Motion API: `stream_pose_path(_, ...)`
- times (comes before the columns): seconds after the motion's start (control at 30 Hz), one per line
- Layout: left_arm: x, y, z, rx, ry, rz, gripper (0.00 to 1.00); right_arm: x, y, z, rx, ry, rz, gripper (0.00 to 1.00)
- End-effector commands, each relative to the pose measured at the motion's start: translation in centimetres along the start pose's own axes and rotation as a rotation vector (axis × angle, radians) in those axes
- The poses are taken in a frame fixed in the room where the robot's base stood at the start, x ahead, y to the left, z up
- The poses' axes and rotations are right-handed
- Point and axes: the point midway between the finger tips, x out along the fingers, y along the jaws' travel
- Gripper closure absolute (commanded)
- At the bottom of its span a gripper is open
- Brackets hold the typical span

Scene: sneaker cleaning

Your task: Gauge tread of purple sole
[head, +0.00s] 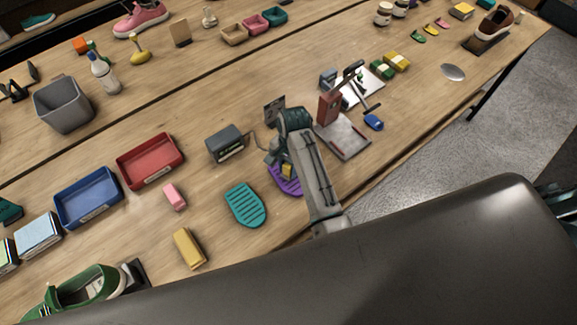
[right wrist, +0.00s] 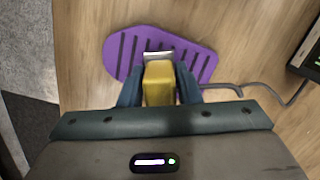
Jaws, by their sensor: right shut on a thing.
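The purple sole (head: 284,183) lies on the table, partly hidden by my right arm in the head view. In the right wrist view the purple sole (right wrist: 200,65) shows dark tread grooves. My right gripper (head: 287,166) is shut on a yellow gauge (right wrist: 160,85) with a flat metal tip. The tip is over the middle of the sole; I cannot tell whether it touches. A grey cable (right wrist: 262,88) runs from beside the gauge to a dark box with a display (head: 225,143). My left gripper is not in view.
A teal sole (head: 245,205) lies left of the purple one. A pink block (head: 174,197), a yellow block (head: 189,248), a red tray (head: 150,160) and a blue tray (head: 87,197) are farther left. A grey plate stand (head: 345,137) is to the right.

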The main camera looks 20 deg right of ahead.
Motion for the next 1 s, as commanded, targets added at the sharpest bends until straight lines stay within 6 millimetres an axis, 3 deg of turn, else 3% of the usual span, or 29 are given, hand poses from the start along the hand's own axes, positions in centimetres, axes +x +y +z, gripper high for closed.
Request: stream_pose_path(1.0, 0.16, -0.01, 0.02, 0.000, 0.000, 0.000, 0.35, 0.85, 0.00, -0.12, 0.000, 0.000, 0.000, 0.88)
